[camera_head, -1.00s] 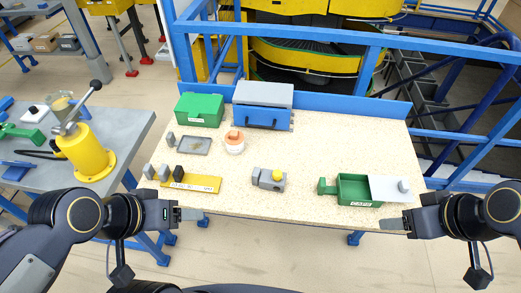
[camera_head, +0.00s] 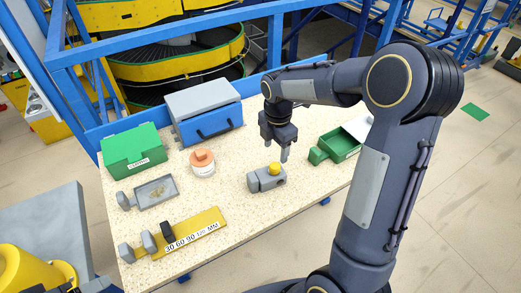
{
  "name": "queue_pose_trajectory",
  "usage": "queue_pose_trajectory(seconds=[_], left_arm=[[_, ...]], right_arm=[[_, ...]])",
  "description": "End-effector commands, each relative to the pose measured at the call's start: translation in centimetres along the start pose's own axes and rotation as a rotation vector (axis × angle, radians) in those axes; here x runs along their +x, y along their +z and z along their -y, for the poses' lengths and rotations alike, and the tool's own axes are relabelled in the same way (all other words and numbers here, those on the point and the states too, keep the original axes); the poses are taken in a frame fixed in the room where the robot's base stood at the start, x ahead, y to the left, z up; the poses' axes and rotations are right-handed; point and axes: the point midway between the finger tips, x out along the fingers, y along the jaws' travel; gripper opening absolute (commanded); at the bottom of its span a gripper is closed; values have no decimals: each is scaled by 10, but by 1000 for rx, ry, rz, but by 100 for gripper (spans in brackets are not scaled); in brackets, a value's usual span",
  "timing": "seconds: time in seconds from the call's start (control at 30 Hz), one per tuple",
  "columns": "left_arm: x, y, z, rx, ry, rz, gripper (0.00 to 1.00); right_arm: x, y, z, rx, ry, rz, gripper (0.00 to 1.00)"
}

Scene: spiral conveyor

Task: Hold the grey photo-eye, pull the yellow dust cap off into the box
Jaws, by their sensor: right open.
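The grey photo-eye (camera_head: 262,182) lies on the speckled table, with the yellow dust cap (camera_head: 275,168) on its upper right part. My right gripper (camera_head: 285,155) points down just above and beyond the cap, its fingers apart and empty. It looks close to the cap, but I cannot tell the exact gap. An open green box (camera_head: 338,146) stands at the right of the table, with a white panel (camera_head: 359,128) at its right; my right arm hides part of it. My left gripper is not in view.
A green case (camera_head: 133,150), a blue box with a grey lid (camera_head: 206,113), an orange-topped jar (camera_head: 202,162) and a grey tray (camera_head: 157,191) stand at the back left. A yellow gauge plate (camera_head: 185,236) with grey blocks lies in front. The table's middle front is clear.

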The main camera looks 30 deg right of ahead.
Motion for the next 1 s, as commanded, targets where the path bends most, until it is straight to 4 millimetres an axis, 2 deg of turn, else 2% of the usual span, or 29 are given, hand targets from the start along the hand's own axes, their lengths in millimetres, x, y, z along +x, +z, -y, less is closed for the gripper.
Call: queue_pose_trajectory(seconds=[0.3,0.5,0.87,1.0], left_arm=[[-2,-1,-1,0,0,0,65],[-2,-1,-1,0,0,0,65],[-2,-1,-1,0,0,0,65],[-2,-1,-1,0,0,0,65]], right_arm=[[46,0,2,1,-5,-1,58],[68,0,1,3,-4,-1,58],[74,0,1,4,-1,-1,58],[74,0,1,4,-1,-1,42]])
